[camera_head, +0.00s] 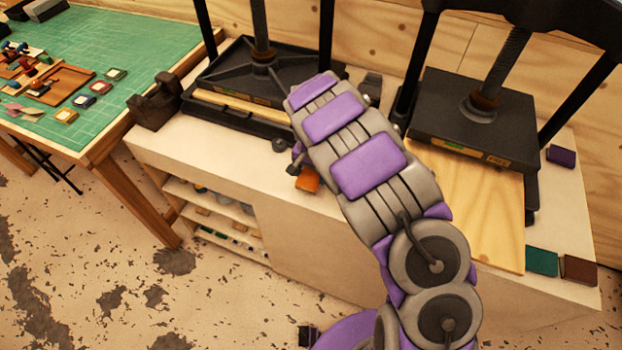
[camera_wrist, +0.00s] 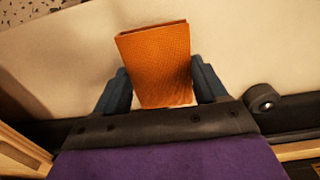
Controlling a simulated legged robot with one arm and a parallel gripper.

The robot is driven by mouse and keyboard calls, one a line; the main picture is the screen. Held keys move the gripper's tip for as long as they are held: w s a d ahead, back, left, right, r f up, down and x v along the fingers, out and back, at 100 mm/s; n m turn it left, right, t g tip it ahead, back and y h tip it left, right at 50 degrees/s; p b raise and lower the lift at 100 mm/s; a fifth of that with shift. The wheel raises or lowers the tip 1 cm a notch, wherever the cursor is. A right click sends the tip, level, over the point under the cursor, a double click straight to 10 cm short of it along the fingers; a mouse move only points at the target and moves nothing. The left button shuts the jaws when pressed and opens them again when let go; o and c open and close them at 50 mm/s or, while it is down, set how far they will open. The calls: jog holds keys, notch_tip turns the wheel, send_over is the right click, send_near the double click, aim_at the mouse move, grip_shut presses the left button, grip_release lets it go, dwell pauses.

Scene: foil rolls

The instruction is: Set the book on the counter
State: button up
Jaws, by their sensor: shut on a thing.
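An orange book (camera_wrist: 158,62) stands out between the two dark fingers of my gripper (camera_wrist: 162,88) in the wrist view. The gripper is shut on it, with one finger at each side. In the head view the orange book (camera_head: 307,180) shows at the front edge of the pale counter (camera_head: 225,158), partly hidden by my arm. The gripper itself is mostly hidden there behind my purple and grey arm. I cannot tell whether the book touches the counter top.
Two black presses (camera_head: 262,85) (camera_head: 478,120) stand on the counter. A green book (camera_head: 541,261), a brown book (camera_head: 579,270) and a purple book (camera_head: 561,156) lie at the right. A dark metal block (camera_head: 157,103) sits at the left end. A green-topped table (camera_head: 120,45) stands left.

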aim_at(315, 175)
jog(key=f, duration=0.1)
jog(key=d+f, duration=0.1)
jog(key=f, duration=0.1)
jog(key=shift+w+d+f+b, duration=0.15)
jog(key=shift+d+f+b, duration=0.05)
jog(key=shift+d+b, duration=0.2)
jog(key=shift+a, duration=0.3)
jog(key=o, duration=0.8)
jog(key=shift+a+f, duration=0.15)
jog(key=shift+a, duration=0.15)
jog(key=shift+o, duration=1.3)
jog(key=shift+d, duration=0.35)
notch_tip(315, 175, up, 13)
jog(key=p, duration=0.1)
jog(key=shift+f, duration=0.2)
